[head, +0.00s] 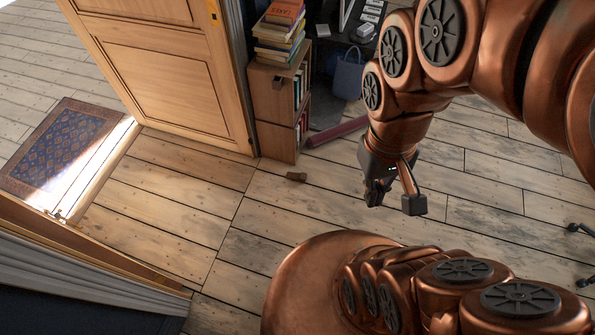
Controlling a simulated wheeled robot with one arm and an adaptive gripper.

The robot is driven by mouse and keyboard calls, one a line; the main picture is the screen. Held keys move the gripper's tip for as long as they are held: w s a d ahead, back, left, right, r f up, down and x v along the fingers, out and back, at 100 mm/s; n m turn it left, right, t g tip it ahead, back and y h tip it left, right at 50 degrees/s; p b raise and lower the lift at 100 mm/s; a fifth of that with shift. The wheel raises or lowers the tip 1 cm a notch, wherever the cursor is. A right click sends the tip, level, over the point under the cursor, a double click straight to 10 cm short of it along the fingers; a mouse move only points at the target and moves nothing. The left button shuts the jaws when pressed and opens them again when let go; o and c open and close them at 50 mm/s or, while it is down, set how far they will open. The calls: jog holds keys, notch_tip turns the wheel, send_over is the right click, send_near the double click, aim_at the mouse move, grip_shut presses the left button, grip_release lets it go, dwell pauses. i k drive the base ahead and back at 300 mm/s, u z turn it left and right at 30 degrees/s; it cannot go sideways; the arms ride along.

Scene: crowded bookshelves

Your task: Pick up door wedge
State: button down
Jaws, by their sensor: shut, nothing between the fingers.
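A small brown block that looks like the door wedge (296,176) lies on the wooden floor in the head view, just in front of the small bookcase and right of the open door. My gripper (394,200) hangs from my copper-coloured arm, to the right of the wedge and apart from it. It points down and is shut, with nothing held. My arm does not cover the wedge.
The open wooden door (170,65) stands at the left, beside the small bookcase (275,115) stacked with books. A dark red roll (338,131) and a blue bag (348,75) lie behind. A patterned rug (62,150) lies far left. The floor around the wedge is clear.

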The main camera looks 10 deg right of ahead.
aim_at(301, 177)
jog(key=z, duration=1.45)
jog(key=i, duration=0.95)
jog(key=u, duration=2.25)
